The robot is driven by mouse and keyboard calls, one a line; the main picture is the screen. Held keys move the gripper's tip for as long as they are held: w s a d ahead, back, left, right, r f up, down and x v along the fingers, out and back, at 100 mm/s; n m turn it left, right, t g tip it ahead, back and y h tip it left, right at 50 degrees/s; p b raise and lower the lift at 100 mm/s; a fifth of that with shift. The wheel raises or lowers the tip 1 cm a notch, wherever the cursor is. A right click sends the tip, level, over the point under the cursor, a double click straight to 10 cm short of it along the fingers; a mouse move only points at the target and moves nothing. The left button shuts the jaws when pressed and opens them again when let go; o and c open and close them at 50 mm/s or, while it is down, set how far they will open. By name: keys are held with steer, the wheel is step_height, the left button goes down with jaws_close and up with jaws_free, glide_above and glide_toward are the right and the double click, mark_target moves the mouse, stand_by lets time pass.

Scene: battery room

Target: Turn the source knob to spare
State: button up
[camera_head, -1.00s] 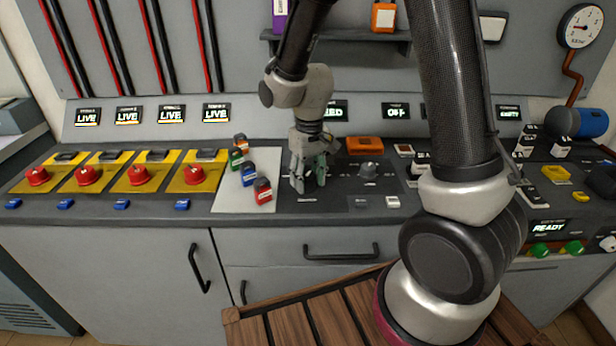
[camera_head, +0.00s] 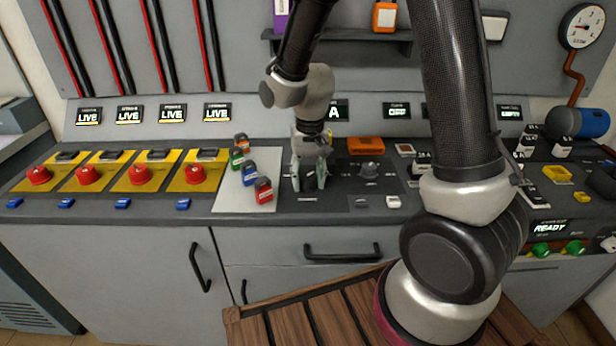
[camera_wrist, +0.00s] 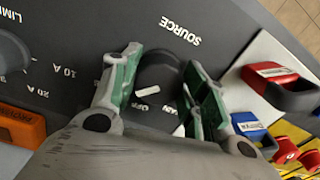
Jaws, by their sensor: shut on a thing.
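The source knob (camera_wrist: 160,72) is a round dark knob on the grey panel, with the word SOURCE printed beside it in the wrist view. My gripper (camera_wrist: 162,62) has its green-padded fingers on either side of this knob, closed on it. A short white pointer mark (camera_wrist: 147,91) shows at the knob's edge, near the OFF print; another label is partly covered by a finger. In the head view my gripper (camera_head: 309,181) points down over the console, and the dark knob (camera_head: 310,183) shows only partly between the fingers.
Several coloured padlock-like blocks (camera_head: 249,174) stand on a pale plate (camera_head: 228,198) close left of my gripper. A grey limit knob (camera_head: 371,170) and an orange block (camera_head: 365,145) are to the right. Red buttons (camera_head: 139,175) on yellow plates lie further left.

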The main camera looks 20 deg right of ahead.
mark_target(310, 177)
steer(key=o, duration=1)
step_height(310, 177, up, 12)
steer(key=shift+d, duration=0.2)
